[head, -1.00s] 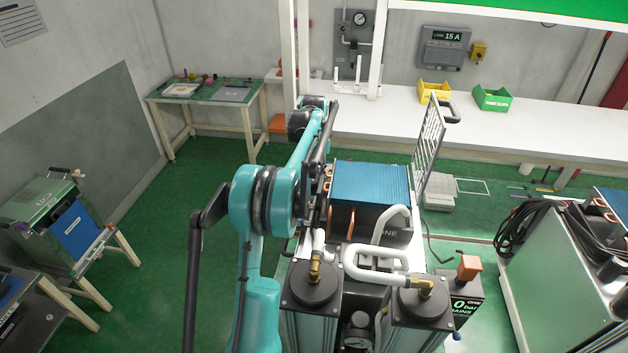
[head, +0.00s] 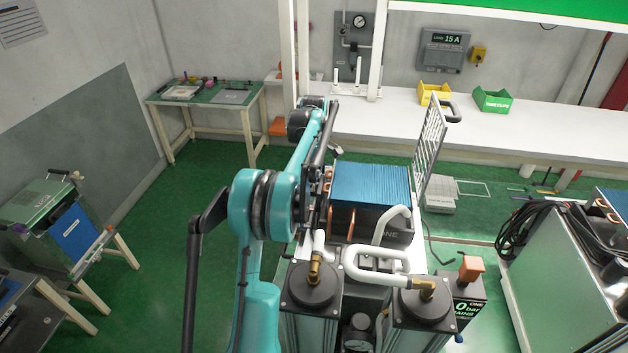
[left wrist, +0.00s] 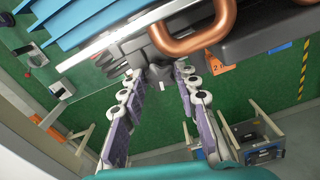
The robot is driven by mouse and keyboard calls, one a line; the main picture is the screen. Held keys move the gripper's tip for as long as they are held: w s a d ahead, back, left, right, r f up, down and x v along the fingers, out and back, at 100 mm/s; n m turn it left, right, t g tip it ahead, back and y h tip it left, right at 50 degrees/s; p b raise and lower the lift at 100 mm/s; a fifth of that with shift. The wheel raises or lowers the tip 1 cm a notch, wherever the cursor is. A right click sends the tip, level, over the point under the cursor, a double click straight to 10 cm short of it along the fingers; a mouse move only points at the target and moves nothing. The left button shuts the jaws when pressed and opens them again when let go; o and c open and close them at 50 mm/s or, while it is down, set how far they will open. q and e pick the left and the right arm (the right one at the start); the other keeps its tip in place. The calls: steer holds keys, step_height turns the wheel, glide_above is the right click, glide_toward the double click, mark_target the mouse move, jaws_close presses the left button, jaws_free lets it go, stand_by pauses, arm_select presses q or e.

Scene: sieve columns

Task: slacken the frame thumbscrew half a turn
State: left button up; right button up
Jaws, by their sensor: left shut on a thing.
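The thumbscrew (left wrist: 160,74) shows in the left wrist view as a dark knob below the black edge of the machine, close to a copper pipe bend. In the head view my teal left arm (head: 262,205) reaches to the left side of the blue finned block (head: 370,185); the fingertips are mostly hidden there. My right gripper is in neither view.
Two black-capped columns (head: 421,306) with white hoses stand in front of the finned block. A wire grille (head: 429,148) stands upright at its right. A long white bench (head: 530,140) runs behind.

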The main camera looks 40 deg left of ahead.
arm_select(q)
steer(key=shift+n, duration=0.7)
steer(key=o, duration=1.2)
steer(key=shift+c, duration=0.2)
step_height(320, 180, up, 12)
